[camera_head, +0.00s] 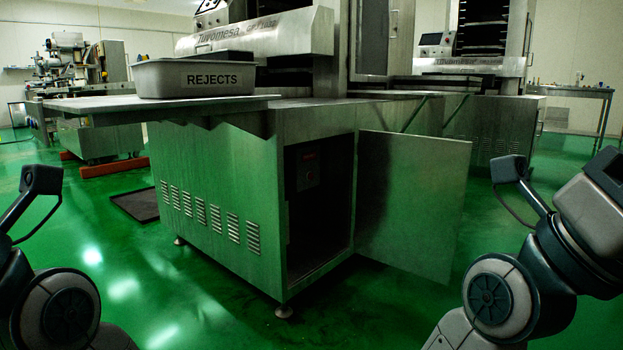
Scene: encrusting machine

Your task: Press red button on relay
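A dark relay unit (308,172) with a small red mark sits inside the open cabinet of the steel machine (215,185), at the middle of the view. It is small and in shadow, so the red button is hard to make out. The cabinet door (415,205) stands swung open to the right. My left arm shows at the left edge and my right arm at the right edge, both well apart from the cabinet. Neither gripper's fingertips can be seen.
A grey bin marked REJECTS (195,78) stands on a steel shelf (130,105) jutting out to the left of the machine. A dark mat (136,204) lies on the green floor (185,290). The floor in front of the cabinet is clear. Other machines stand behind.

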